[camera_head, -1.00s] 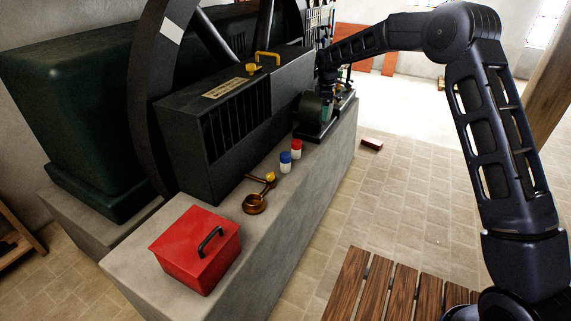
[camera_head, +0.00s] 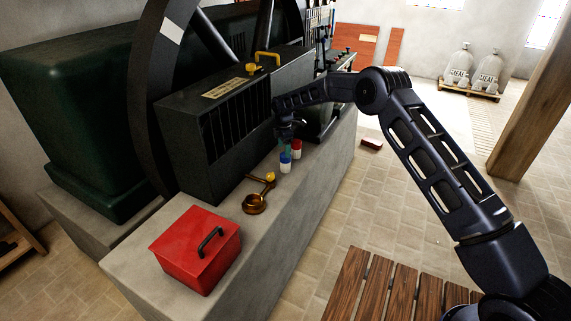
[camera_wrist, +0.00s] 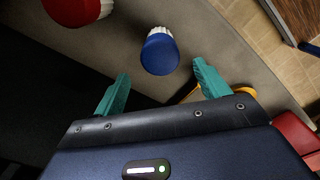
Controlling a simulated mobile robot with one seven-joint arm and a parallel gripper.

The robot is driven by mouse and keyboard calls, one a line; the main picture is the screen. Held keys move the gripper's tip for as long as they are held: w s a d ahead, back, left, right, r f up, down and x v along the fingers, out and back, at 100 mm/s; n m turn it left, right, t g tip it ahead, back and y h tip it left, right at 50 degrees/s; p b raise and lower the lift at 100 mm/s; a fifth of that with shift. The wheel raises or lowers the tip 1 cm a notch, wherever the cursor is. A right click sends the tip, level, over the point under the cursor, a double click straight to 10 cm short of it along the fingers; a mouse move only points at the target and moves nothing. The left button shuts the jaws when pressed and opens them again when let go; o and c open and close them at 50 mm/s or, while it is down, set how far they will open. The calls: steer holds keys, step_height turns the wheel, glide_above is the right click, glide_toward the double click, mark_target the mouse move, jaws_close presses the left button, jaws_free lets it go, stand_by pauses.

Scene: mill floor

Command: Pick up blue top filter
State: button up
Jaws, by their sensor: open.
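The blue top filter (camera_head: 285,163) has a blue cap and a white body and stands upright on the concrete ledge. In the wrist view its blue cap (camera_wrist: 160,54) lies just ahead of the space between the fingers. My gripper (camera_head: 287,143) is open and empty just above it, with teal fingers spread apart in the wrist view (camera_wrist: 160,84). A similar red-capped filter (camera_head: 297,147) stands close behind it in the head view. It shows at the upper left of the wrist view (camera_wrist: 77,8).
A black machine housing (camera_head: 215,130) stands close on the left of the filters. A dark machine base stands behind the filters.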

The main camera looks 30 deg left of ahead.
mark_target(285, 159)
steer(key=shift+w+d+f, duration=0.1)
steer(key=shift+d+f, duration=0.05)
steer(key=shift+f, duration=1.75)
steer(key=shift+w+d+f, duration=0.1)
steer(key=shift+d+f, duration=0.05)
steer(key=shift+f, duration=1.75)
steer(key=c, duration=1.1)
steer(key=shift+r, duration=0.15)
